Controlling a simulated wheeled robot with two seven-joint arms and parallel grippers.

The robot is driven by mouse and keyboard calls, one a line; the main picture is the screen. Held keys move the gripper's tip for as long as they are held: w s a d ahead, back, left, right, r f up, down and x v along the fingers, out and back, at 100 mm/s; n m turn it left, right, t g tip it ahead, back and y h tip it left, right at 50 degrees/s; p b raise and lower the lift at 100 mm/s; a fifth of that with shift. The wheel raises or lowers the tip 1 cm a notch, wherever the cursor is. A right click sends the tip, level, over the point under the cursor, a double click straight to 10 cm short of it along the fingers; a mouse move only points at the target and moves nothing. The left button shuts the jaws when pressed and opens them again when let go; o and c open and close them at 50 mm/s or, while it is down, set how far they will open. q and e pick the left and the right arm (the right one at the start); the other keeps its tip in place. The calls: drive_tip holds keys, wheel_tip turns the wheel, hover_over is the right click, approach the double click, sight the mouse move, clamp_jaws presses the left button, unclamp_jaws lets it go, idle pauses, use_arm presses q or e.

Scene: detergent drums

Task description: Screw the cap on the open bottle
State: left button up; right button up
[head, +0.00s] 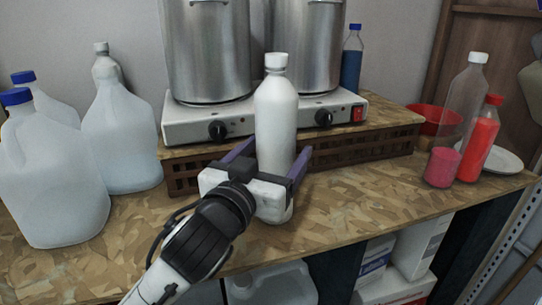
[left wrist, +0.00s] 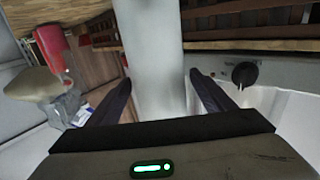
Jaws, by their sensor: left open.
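A tall white bottle (head: 276,115) stands upright near the middle of the wooden worktop, in front of the hotplate. A white top (head: 276,62), which looks like a cap, sits on its neck; I cannot tell how tightly. My left gripper (head: 279,148) is open, with one finger on each side of the bottle's body. The left wrist view also shows the bottle (left wrist: 152,60) between the spread fingers (left wrist: 160,80), with a gap visible on at least the right side. No loose cap is visible. My right gripper is not in view.
Blue-capped translucent jugs (head: 48,185) and another jug (head: 122,140) stand at left. Behind are a white hotplate (head: 185,127) and steel pots (head: 208,55). At right stand a red bottle (head: 480,142), a pink cup (head: 442,167) and a clear white-capped bottle (head: 466,90). The front-right worktop is clear.

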use_arm(q)
drive_tip(key=v, duration=1.2)
drive_tip(key=shift+b, duration=0.4)
